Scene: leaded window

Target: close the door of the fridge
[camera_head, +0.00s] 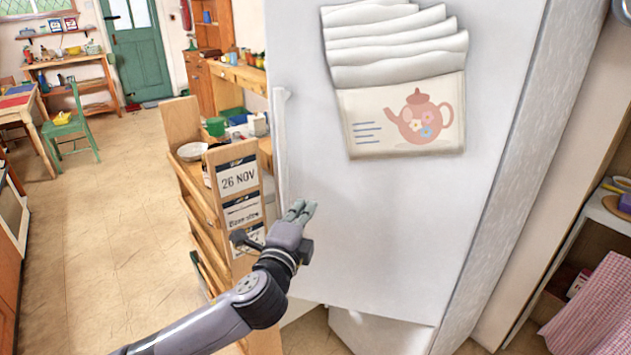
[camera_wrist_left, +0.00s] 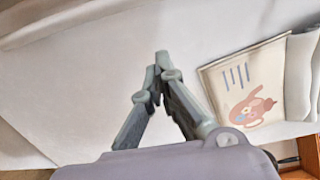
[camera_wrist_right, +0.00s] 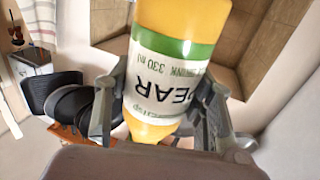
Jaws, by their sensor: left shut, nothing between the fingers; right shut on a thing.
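The white fridge door (camera_head: 390,230) fills the middle of the head view, with a vertical handle (camera_head: 283,140) along its left edge. I cannot tell how far open it stands. My left gripper (camera_head: 300,210) is shut and empty in front of the door's left edge, near the handle's lower end. In the left wrist view its closed fingertips (camera_wrist_left: 161,62) lie against the pale door surface (camera_wrist_left: 90,80); contact is unclear. My right gripper (camera_wrist_right: 155,105) shows only in the right wrist view, shut on a yellow bottle (camera_wrist_right: 180,25) with a green and white pear drink label.
A teapot picture with folded cloth (camera_head: 400,100) hangs on the door. A wooden shelf unit (camera_head: 180,130) with date signs stands close left of the handle. A shelf with a pink cloth (camera_head: 595,310) is at right.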

